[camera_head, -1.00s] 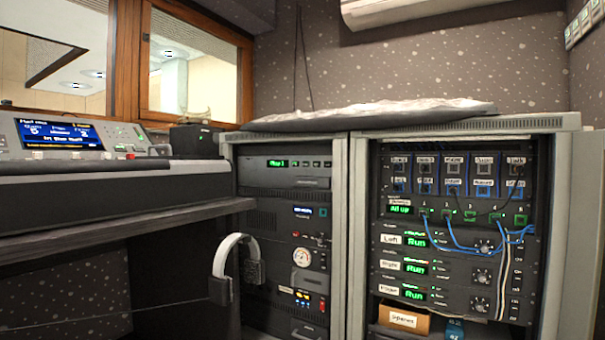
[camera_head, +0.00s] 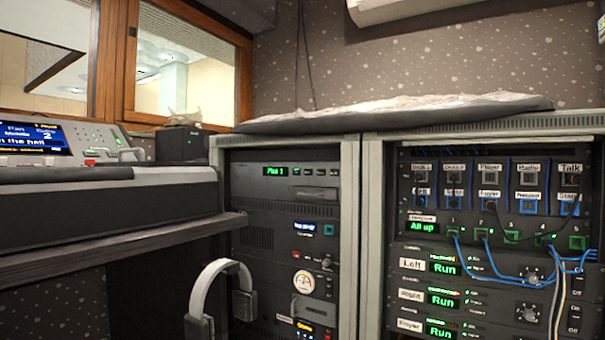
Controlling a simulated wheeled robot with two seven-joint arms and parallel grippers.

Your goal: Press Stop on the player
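A dark rack unit (camera_head: 255,185) sits at the top of the left rack. It has a small green display (camera_head: 275,171) and a row of small buttons (camera_head: 314,172) to its right. It looks like the player. The labels on these buttons are too small to read, so I cannot tell which one is Stop. In the right rack, a label reading Player (camera_head: 490,168) stands over one column of the top panel, and a lower unit is labelled Foyer (camera_head: 410,325). Neither of my grippers shows in the head view.
A lighting desk (camera_head: 60,140) with a blue screen stands at the left on a dark shelf (camera_head: 120,235). White headphones (camera_head: 215,285) hang before the left rack. Blue cables (camera_head: 470,262) loop across the right rack. Crumpled sheeting (camera_head: 400,110) lies on top of the racks.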

